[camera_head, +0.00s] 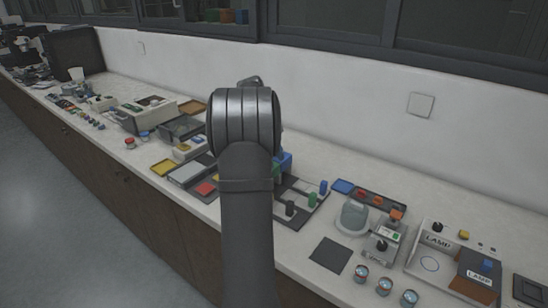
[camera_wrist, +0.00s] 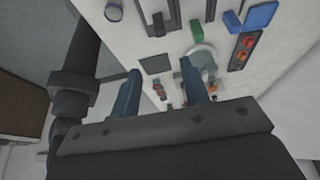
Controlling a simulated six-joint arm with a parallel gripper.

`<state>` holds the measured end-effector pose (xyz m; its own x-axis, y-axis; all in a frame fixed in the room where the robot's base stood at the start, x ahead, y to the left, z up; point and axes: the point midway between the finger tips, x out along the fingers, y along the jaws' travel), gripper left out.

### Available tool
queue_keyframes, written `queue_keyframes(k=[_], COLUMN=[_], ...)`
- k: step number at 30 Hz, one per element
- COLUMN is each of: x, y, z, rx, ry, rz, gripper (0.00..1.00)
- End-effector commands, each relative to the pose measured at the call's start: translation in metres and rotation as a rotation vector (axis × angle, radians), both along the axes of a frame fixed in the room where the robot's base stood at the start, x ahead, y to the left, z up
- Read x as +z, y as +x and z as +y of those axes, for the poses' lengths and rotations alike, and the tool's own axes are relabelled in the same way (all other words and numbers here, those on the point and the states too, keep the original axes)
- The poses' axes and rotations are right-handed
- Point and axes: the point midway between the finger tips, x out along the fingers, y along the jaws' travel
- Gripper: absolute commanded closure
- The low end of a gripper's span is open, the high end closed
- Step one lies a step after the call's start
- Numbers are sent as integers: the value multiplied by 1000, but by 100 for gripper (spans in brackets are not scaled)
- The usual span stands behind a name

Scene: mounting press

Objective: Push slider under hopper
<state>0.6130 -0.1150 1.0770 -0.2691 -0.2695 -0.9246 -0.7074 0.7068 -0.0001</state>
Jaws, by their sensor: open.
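A dark board (camera_head: 301,190) with pale tracks lies right of my arm in the head view. A dark green knob (camera_head: 290,208), a green knob (camera_head: 312,199) and a blue knob (camera_head: 323,187) stand on it. I cannot tell for sure which is the slider. A blue block (camera_head: 285,161) behind my arm may be part of the hopper; my arm hides most of that area. In the wrist view a black knob (camera_wrist: 158,25), a green knob (camera_wrist: 196,29) and a blue knob (camera_wrist: 232,20) show beyond the fingers. My gripper (camera_wrist: 160,88) is open and empty, apart from them.
A grey domed device (camera_head: 354,217), a blue tray (camera_head: 342,186) and a dark tray with orange parts (camera_head: 377,198) stand to the right. A dark mat (camera_head: 330,254) and small jars (camera_head: 384,286) lie in front. Lamp boxes (camera_head: 440,255) fill the far right. A yellow tray (camera_head: 164,167) lies left.

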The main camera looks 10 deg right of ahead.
Motion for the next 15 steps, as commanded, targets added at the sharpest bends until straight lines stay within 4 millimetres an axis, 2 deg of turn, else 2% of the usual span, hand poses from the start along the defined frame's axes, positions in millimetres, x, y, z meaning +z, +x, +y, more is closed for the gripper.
queue_keyframes(k=[4,9,15], x=[0,-2,-4], y=[-11,-34,-47], z=[-14,-37,-47], rx=[1,2,-2], ry=[63,202,274], rz=[-46,-177,-272], gripper=[58,58,58])
